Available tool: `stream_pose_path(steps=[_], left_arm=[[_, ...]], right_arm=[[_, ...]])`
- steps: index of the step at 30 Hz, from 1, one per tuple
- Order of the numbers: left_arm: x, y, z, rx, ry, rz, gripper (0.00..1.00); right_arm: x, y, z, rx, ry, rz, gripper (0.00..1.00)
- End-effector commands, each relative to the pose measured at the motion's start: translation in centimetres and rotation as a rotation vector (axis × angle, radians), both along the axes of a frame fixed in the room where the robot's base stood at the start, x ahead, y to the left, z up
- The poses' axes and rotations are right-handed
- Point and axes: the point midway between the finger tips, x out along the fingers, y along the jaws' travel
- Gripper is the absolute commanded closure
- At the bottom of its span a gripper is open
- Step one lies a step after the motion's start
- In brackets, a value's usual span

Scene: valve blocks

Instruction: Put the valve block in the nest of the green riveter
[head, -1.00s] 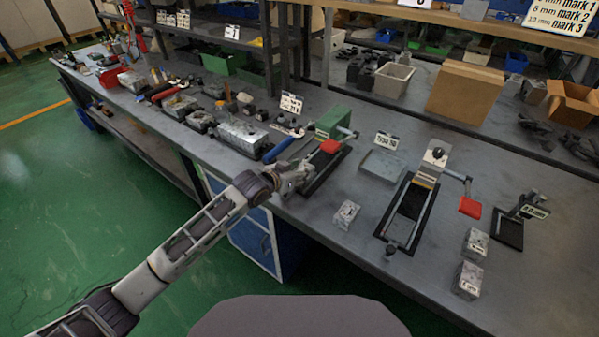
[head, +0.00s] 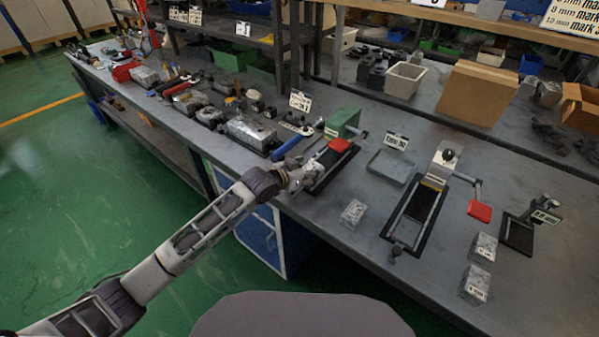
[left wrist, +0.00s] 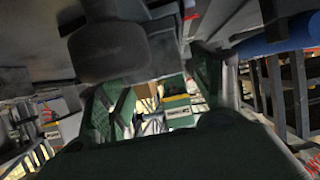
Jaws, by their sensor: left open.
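The green riveter (head: 343,122) stands on the bench with a red handle pad and a dark base that runs toward the front edge. My left gripper (head: 303,178) is open, low at the front end of that base; it partly covers the base, and I cannot see into the nest. A small grey metal block (head: 353,214) lies on the bench to the right of my gripper, apart from it. Two similar blocks (head: 483,248) (head: 474,284) stand farther right. The left wrist view is dark, with green parts close to the lens. My right gripper is not in view.
A second riveter (head: 437,170) with a pale head and a smaller black one (head: 520,230) stand to the right. A shallow grey tray (head: 392,166) lies between the green and pale riveters. Metal parts and tools crowd the bench at left. A blue-handled tool (head: 287,147) lies near my gripper.

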Motion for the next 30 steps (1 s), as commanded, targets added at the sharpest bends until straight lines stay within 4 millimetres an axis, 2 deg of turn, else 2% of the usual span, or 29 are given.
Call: stream_pose_path(steps=[11, 30], left_arm=[[-1.6, 1.3, 1.0, 0.001, 0.001, 0.001, 0.34], [-6.6, 5.0, 4.0, 0.001, 0.000, 0.000, 0.34]], right_arm=[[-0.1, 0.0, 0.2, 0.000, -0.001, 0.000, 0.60], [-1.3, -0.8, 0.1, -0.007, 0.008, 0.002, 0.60]])
